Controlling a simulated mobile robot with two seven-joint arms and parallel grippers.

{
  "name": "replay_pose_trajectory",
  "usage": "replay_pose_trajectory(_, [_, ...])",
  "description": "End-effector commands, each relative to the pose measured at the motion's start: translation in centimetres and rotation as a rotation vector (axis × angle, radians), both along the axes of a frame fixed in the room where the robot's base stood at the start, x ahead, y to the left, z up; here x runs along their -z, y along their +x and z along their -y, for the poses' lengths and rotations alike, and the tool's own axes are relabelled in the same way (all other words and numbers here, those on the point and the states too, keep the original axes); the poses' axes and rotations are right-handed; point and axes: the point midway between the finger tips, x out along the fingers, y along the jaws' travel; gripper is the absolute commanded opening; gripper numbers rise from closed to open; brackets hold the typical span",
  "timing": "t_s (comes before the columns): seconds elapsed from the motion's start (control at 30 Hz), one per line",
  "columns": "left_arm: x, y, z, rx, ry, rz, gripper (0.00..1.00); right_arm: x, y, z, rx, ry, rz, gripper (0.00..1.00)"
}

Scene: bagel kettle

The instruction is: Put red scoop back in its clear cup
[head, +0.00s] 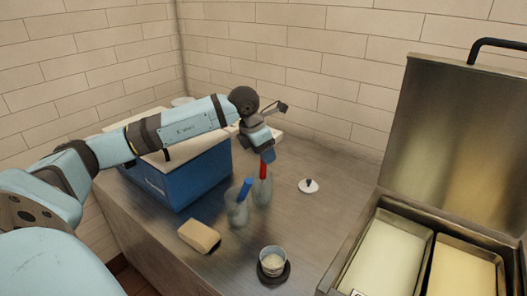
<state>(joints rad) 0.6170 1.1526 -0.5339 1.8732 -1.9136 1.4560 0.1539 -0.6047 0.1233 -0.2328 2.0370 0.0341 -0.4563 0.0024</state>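The red scoop (263,170) shows as a red handle, upright or nearly so, over a clear cup (262,193). Its lower end appears to be within the cup, but I cannot tell how deep. My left gripper (267,155) is right at the top of the red handle, pointing down. Its fingers are small and dark here, so I cannot tell whether they are closed on the handle. A second clear cup (238,212) stands just in front and to the left, with a blue-handled scoop (246,188) leaning in it. My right gripper is out of view.
A blue box (190,172) stands behind left under my arm. A tan block (199,236), a small cup (272,261) on a dark round base and a white lid (309,186) lie around. A steel bin (440,140) with open lid is at right. The metal counter (325,215) is clear between.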

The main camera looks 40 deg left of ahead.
Motion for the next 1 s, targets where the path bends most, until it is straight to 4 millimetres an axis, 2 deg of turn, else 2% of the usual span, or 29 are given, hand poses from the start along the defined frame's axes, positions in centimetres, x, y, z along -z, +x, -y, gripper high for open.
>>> replay_pose_trajectory(0.37, [-0.6, -0.2, -0.1, 0.0, 0.001, 0.001, 0.52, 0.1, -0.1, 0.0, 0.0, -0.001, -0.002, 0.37])
replay_pose_trajectory(0.53, [-3.1, -1.0, -0.4, -0.001, 0.002, 0.003, 0.52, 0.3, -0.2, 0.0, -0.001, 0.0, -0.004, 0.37])
replay_pose_trajectory(0.8, [-9.1, -2.9, -1.1, 0.0, 0.001, 0.005, 0.52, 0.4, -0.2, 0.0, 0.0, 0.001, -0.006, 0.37])
replay_pose_trajectory(1.0, [-12.0, -3.8, -1.4, 0.0, 0.0, 0.002, 0.52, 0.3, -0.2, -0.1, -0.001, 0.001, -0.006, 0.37])
